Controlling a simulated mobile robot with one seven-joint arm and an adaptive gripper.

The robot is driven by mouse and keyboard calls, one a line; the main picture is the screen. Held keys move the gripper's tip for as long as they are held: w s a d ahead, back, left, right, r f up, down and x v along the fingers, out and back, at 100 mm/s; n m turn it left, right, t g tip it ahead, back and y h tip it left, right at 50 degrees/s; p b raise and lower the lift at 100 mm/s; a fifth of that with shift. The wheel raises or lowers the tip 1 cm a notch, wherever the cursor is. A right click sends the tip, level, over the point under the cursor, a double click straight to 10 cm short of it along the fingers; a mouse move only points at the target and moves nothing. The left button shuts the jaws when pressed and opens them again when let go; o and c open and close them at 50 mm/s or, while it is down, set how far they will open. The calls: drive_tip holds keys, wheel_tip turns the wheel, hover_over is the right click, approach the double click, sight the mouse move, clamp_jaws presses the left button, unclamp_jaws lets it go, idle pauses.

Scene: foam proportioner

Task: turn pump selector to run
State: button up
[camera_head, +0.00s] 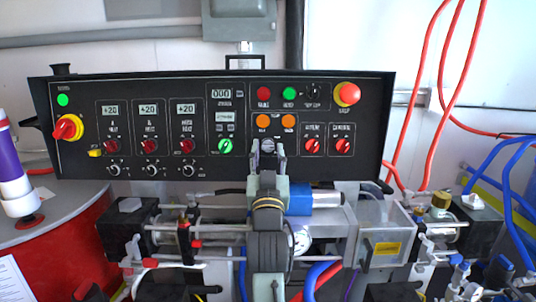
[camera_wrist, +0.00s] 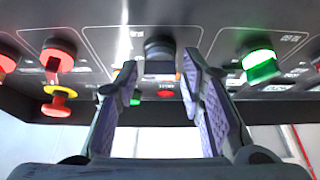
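My gripper (camera_head: 267,151) is raised to the lower middle of the black control panel (camera_head: 75,165). In the wrist view my gripper (camera_wrist: 160,82) is open, with a finger on each side of a dark round knob (camera_wrist: 159,54). This knob is likely the pump selector; its label cannot be read. A gap shows between the fingers, and I cannot tell whether either one touches the knob. In the head view my fingers largely cover that spot, so the knob's setting is hidden.
A green knob (camera_head: 225,146) sits left of my gripper, and a red knob (camera_head: 312,146) sits right. Orange buttons (camera_head: 289,121) are just above. A red emergency button (camera_head: 347,94) is at upper right. Pipes and a clear box (camera_head: 383,232) crowd the space below the panel.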

clamp_jaws()
drive_tip(key=shift+a+m, duration=0.1)
drive_tip(key=shift+m, duration=0.3)
drive_tip(key=m+h, duration=0.1)
drive_tip(key=m, duration=0.1)
drive_tip(key=m+h+b, duration=0.2)
drive_tip(key=m+h, duration=0.1)
drive_tip(key=shift+a+f+m+g, duration=0.1)
drive_tip(key=shift+a+m+g, duration=0.15)
drive_tip(key=shift+m+g, duration=0.05)
drive_tip(key=shift+a+r+m+g+h+b, duration=0.1)
drive_tip(key=shift+m+g+h+b, duration=0.45)
drive_tip(key=shift+m, duration=0.7)
drive_tip(key=shift+d+r+m+g+h+b, duration=0.1)
drive_tip(key=shift+m+g+h+b, duration=0.35)
drive_tip(key=shift+m+h, duration=0.55)
drive_tip(key=shift+a+r+m+g+h+b, duration=0.1)
drive_tip(key=shift+m+g+h+b, duration=0.45)
drive_tip(key=shift+m, duration=0.9)
drive_tip(key=shift+o, duration=1.5)
unclamp_jaws()
